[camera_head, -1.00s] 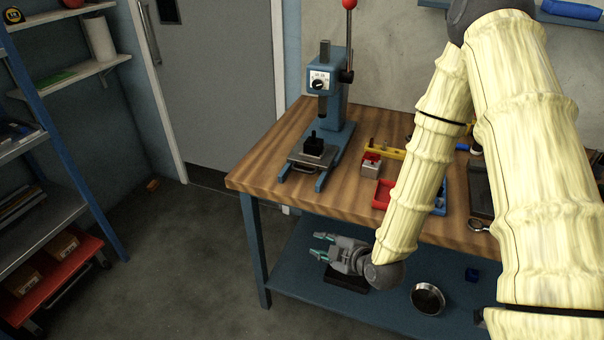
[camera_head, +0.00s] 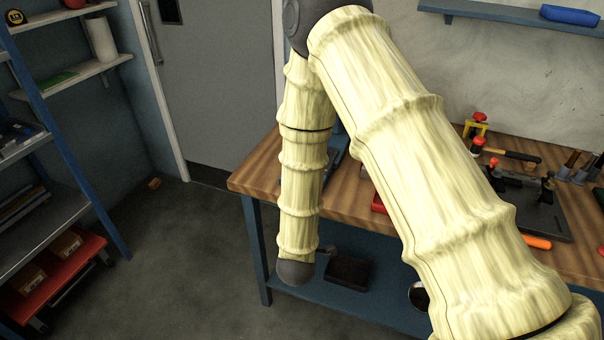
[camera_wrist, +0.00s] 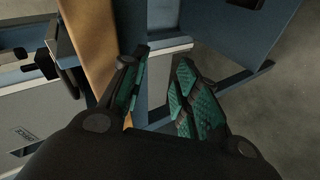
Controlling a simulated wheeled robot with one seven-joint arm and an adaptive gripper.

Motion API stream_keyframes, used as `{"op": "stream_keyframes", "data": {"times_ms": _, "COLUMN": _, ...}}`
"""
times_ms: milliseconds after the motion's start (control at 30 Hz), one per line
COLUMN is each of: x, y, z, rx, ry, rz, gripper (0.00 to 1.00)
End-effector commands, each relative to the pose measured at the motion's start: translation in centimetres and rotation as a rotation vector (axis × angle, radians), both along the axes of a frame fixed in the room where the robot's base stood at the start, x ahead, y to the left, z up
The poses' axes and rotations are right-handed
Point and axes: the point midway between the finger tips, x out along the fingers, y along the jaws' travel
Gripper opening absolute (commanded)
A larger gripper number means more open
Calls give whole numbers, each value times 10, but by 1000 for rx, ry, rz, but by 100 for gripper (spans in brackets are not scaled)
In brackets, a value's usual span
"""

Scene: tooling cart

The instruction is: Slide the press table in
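The press is mostly hidden behind my arm in the head view; only a blue part of it (camera_head: 337,145) shows just right of my forearm. Its press table cannot be made out there. My gripper (camera_wrist: 160,58) shows in the wrist view with its two teal-padded fingers apart and nothing between them. Behind the fingers are blue bench parts and a strip of wooden edge (camera_wrist: 92,38). A black knobbed part (camera_wrist: 48,62) on pale grey metal is at the left; I cannot tell whether it belongs to the press table. My gripper is hidden in the head view.
The wooden bench (camera_head: 258,178) has a red tray (camera_head: 377,203) and several tools at the right. A dark block (camera_head: 350,270) lies on its lower shelf. A shelf unit (camera_head: 85,190) with a red drawer stands at the left.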

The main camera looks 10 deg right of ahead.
Motion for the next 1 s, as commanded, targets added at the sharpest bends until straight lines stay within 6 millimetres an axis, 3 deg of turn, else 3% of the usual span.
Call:
{"op": "stream_keyframes", "data": {"times_ms": 67, "x": 1, "y": 9, "z": 10, "rx": -35, "ry": -16, "rz": -33, "gripper": 31}}
{"op": "stream_keyframes", "data": {"times_ms": 300, "x": 26, "y": 34, "z": 83, "rx": -276, "ry": -100, "rz": -69, "gripper": 31}}
{"op": "stream_keyframes", "data": {"times_ms": 500, "x": 34, "y": 45, "z": 119, "rx": -405, "ry": -121, "rz": -86, "gripper": 31}}
{"op": "stream_keyframes", "data": {"times_ms": 767, "x": 47, "y": 39, "z": 123, "rx": -428, "ry": -122, "rz": -91, "gripper": 31}}
{"op": "stream_keyframes", "data": {"times_ms": 1000, "x": 77, "y": 18, "z": 115, "rx": -426, "ry": -121, "rz": -92, "gripper": 31}}
